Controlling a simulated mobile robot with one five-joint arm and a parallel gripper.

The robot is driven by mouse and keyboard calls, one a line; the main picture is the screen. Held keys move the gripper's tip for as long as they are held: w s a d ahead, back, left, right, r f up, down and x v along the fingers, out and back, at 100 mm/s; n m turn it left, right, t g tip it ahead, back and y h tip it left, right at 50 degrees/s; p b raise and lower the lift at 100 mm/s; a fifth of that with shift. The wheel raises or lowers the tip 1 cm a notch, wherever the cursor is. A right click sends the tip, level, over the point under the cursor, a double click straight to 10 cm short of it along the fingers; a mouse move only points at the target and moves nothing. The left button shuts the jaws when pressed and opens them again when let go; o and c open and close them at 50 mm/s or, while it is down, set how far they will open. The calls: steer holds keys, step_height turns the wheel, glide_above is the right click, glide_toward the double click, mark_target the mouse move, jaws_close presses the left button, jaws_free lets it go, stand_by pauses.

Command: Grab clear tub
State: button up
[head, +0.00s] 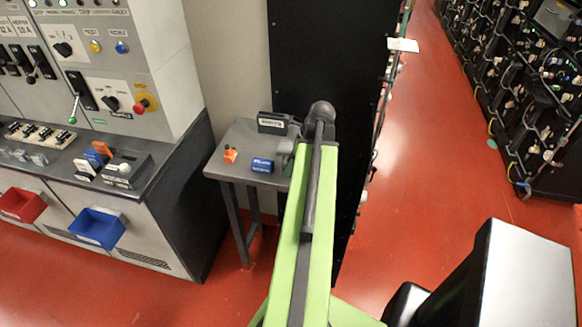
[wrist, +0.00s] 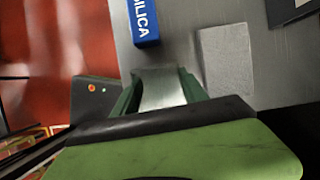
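No tub shows plainly. A pale grey, mottled rectangle (wrist: 225,60) lies on the table top in the wrist view, to the right of my fingers; I cannot tell whether it is the clear tub. My gripper (wrist: 160,88) has green fingers, which stand apart. A pale shiny patch shows between them; I cannot tell whether it is bare table or a clear thing.
The small grey table (head: 228,150) carries a blue silica box (head: 262,166), an orange item (head: 231,155) and a black labelled box (head: 272,123). A black panel (head: 325,60) stands behind it. A control console (head: 110,165) stands to the left.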

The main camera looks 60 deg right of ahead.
steer(key=c, duration=0.7)
